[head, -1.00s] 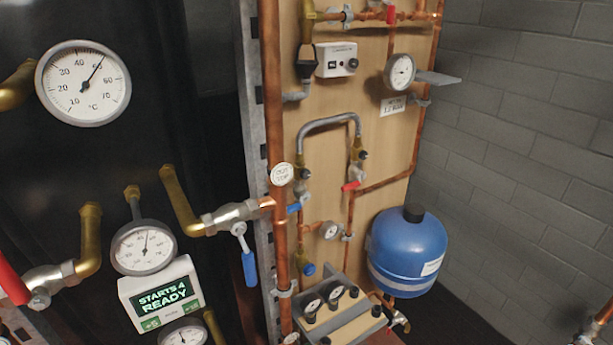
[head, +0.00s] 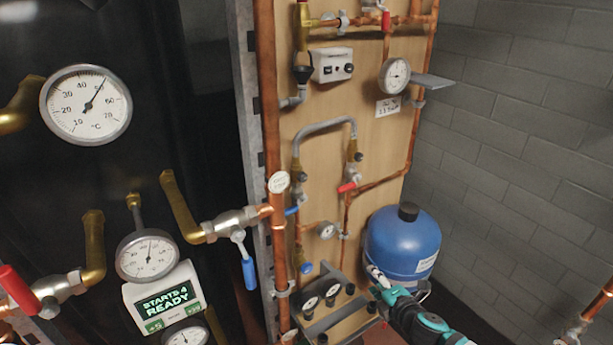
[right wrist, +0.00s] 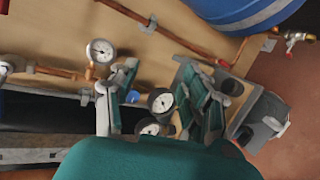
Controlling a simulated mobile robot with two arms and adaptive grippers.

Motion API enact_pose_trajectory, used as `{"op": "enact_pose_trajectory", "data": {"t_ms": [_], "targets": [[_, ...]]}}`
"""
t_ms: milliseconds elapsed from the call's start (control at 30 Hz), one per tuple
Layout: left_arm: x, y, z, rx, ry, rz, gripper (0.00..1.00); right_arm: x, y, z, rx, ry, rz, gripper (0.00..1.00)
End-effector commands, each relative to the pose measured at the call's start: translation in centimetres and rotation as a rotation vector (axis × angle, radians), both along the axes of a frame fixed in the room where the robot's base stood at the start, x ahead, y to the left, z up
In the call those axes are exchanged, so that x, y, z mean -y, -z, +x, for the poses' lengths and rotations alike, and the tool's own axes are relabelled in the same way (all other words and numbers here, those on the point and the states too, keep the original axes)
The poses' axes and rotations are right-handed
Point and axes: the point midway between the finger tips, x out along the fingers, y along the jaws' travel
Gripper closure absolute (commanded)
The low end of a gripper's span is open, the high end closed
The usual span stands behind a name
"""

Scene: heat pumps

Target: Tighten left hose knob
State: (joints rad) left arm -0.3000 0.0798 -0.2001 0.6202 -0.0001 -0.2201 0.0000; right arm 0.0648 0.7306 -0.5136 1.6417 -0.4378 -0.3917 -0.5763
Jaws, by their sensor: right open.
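The grey hose (head: 322,126) arches between two brass fittings on the wooden board in the head view. A small dark knob (head: 302,177) sits by the hose's left end, and another dark knob (head: 358,157) by its right end. My right gripper (head: 378,279) is at the lower right, in front of the blue tank, below and to the right of the hose. Its fingers are apart and empty in the right wrist view (right wrist: 160,98), with small gauges and a blue knob (right wrist: 133,97) beyond them. My left gripper is out of view.
A blue tank (head: 402,240) stands right of the board. A grey block with gauges (head: 330,312) juts out below the hose. A vertical copper pipe (head: 268,120) and a blue-handled valve (head: 249,273) stand left of the board.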

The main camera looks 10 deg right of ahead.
Motion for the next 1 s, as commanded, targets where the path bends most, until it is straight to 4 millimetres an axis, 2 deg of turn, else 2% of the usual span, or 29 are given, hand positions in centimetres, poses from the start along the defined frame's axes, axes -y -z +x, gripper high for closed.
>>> {"op": "enact_pose_trajectory", "data": {"t_ms": [33, 100, 200, 300, 433, 567, 1000], "targets": [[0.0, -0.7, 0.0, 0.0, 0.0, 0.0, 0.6, -1.6, -6.1, 0.8, 0.1, -0.096, -0.114, 0.53], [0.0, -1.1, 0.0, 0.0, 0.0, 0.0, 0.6, -3.8, -12.4, 0.8, 0.218, -0.2, -0.257, 0.53], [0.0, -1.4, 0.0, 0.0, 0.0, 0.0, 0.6, -6.6, -18.8, -0.5, 0.35, -0.307, -0.418, 0.53], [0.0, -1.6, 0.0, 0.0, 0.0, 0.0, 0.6, -8.4, -22.6, -1.9, 0.438, -0.369, -0.519, 0.53], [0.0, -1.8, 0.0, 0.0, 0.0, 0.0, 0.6, -9.4, -24.5, -2.6, 0.486, -0.399, -0.572, 0.53], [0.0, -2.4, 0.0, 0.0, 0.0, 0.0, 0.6, -9.9, -24.9, -1.6, 0.491, -0.399, -0.574, 0.53], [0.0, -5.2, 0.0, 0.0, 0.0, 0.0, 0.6, -13.0, -25.0, 7.1, 0.49, -0.397, -0.57, 0.53]]}}
